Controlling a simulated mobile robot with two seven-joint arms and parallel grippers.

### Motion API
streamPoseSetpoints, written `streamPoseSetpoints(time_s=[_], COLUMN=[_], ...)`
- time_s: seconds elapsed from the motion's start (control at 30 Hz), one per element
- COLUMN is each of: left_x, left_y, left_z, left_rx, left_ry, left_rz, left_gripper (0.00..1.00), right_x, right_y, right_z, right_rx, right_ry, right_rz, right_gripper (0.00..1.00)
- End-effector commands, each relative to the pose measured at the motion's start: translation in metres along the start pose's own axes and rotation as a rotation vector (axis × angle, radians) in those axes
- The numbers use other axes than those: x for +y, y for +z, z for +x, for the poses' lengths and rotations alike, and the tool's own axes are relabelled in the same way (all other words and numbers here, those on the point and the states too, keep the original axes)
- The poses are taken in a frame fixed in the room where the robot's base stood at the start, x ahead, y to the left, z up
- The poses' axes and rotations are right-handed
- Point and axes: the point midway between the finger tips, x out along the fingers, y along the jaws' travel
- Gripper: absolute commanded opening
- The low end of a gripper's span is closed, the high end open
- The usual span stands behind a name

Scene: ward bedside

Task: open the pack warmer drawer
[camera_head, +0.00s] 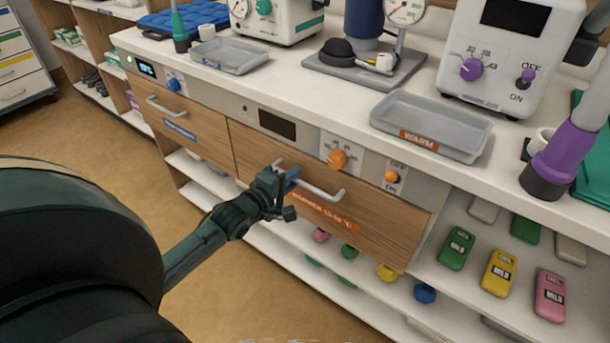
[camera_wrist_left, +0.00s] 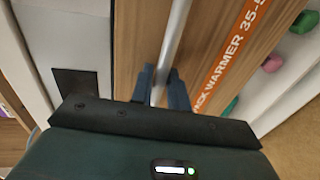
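The pack warmer drawer (camera_head: 375,232) has a wood front, an orange label and a pale bar handle (camera_head: 325,190). My left gripper (camera_head: 283,183) is at the left part of this handle. In the left wrist view, the two blue fingers (camera_wrist_left: 161,88) stand on either side of the handle bar (camera_wrist_left: 174,45), close against it, with the gripper shut on it. The orange label (camera_wrist_left: 238,50) reading "PACK WARMER 35-5" is right beside it. My right gripper is in neither view.
Another wood drawer (camera_head: 185,125) with a blue label is to the left. An orange knob (camera_head: 338,159) and an orange switch (camera_head: 391,176) sit above the warmer drawer. A tray marked WARM (camera_head: 440,122) stands on the counter. Coloured packs (camera_head: 498,273) lie on the shelf below. Floor in front looks clear.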

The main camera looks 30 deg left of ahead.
Motion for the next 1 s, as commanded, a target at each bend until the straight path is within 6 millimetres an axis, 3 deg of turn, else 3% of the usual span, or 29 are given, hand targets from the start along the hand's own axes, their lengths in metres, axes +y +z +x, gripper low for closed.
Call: streamPoseSetpoints(time_s=[0.4,0.6,1.0], left_x=[-0.0011,-0.0012,-0.0012], left_y=[-0.0012,-0.0011,-0.0009], left_z=[-0.0004,-0.0004,-0.0003], left_rx=[0.001,0.001,0.001], left_ry=[-0.001,0.0,0.0], left_rz=[0.001,0.001,0.0], left_gripper=[0.16,0.0,0.0], right_x=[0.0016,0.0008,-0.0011], right_y=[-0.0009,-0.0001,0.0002], right_z=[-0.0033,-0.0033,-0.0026], right_rx=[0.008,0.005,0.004], right_ry=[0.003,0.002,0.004], right_rz=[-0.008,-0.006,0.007], right_gripper=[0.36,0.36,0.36])
